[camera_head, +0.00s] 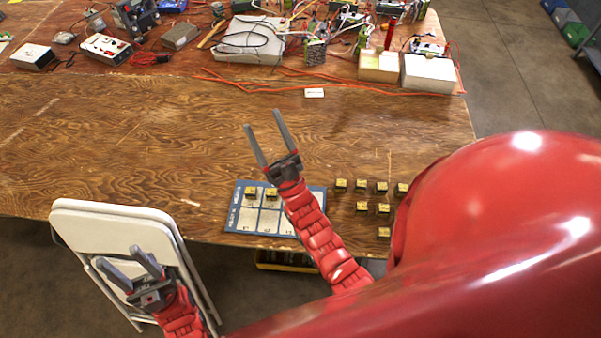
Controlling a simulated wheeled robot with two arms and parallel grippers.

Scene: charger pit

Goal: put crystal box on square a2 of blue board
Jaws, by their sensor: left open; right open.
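The blue board (232,226), with pale squares, lies flat near the table's front edge. Two small dark boxes with yellowish tops, one box (250,191) and another box (271,193), sit on its back row. Several similar boxes (361,186) stand on the table right of the board. Their labels are too small to read, so I cannot tell which is the crystal box. My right gripper (263,119) is open and empty, beyond the board, and its arm covers the board's right part. My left gripper (117,256) is open and empty at the lower left, in front of the white chair.
A white folding chair (95,215) stands at the table's front left. Electronics, a grey case (248,38), orange cables and pale open boxes (379,67) fill the back. The middle and left of the wooden table (130,140) are clear. My red body hides the lower right.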

